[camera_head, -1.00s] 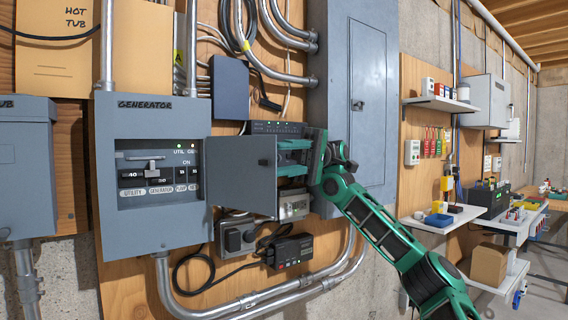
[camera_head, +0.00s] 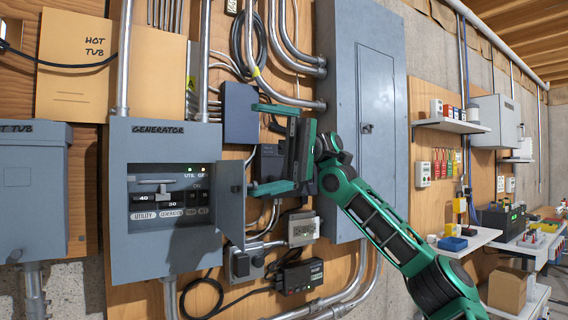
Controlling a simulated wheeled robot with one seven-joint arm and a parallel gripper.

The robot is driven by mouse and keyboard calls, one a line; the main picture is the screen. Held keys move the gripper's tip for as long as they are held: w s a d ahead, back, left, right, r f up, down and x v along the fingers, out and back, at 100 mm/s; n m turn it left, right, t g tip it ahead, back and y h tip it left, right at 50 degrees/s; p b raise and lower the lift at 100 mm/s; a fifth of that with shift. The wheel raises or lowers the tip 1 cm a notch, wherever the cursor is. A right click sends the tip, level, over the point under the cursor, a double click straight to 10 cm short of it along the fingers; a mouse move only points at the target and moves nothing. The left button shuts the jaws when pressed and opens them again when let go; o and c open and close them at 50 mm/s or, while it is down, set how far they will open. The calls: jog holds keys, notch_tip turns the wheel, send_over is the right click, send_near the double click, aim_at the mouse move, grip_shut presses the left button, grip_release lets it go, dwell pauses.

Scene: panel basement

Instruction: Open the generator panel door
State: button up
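The grey generator panel (camera_head: 165,255), labelled GENERATOR, hangs on the plywood wall at left centre. Its front shows switches and two lit indicators behind the open doorway. Its door (camera_head: 231,205) stands open on the right side and is seen at a steep angle as a narrow strip. My green gripper (camera_head: 266,147) is just right of the door, with its two fingers spread one above the other and pointing left. Nothing is between the fingers. The lower fingertip is close to the door's free edge; I cannot tell if it touches.
A grey HOT TUB box (camera_head: 32,200) is at the far left. A tall grey panel (camera_head: 345,40) stands behind my arm. A small meter box (camera_head: 302,229), a black adapter (camera_head: 299,277) and conduits lie below my gripper. Shelves (camera_head: 452,126) are at right.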

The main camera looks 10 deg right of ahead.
jog(key=shift+y, duration=0.6)
jog(key=a+r, duration=0.1)
jog(key=s+a+r, duration=0.1)
jog(key=r, duration=0.1)
jog(key=s+a+r, duration=0.1)
jog(key=r, duration=0.1)
jog(key=shift+a, duration=0.1)
jog(key=f, duration=0.1)
jog(key=s+f+h, duration=0.1)
jog(key=f, duration=0.1)
jog(key=shift+s+f+h, duration=0.2)
jog(key=shift+s+h, duration=0.1)
jog(key=shift+s, duration=0.05)
jog(key=shift+t, duration=0.3)
jog(key=shift+w+d, duration=0.2)
jog(key=shift+d, duration=1.05)
jog(key=shift+w+d, duration=0.2)
jog(key=shift+d, duration=1)
jog(key=shift+s+d+r, duration=0.25)
jog(key=shift+s+d, duration=0.15)
jog(key=shift+d, duration=0.1)
jog(key=c, duration=0.8)
jog(key=shift+w+d+f, duration=0.1)
jog(key=shift+w+d, duration=0.05)
jog(key=c, duration=0.5)
jog(key=w+d, duration=0.1)
jog(key=d, duration=0.5)
jog(key=shift+w+d+f, duration=0.25)
jog(key=shift+w+d, duration=0.05)
jog(key=shift+w, duration=0.05)
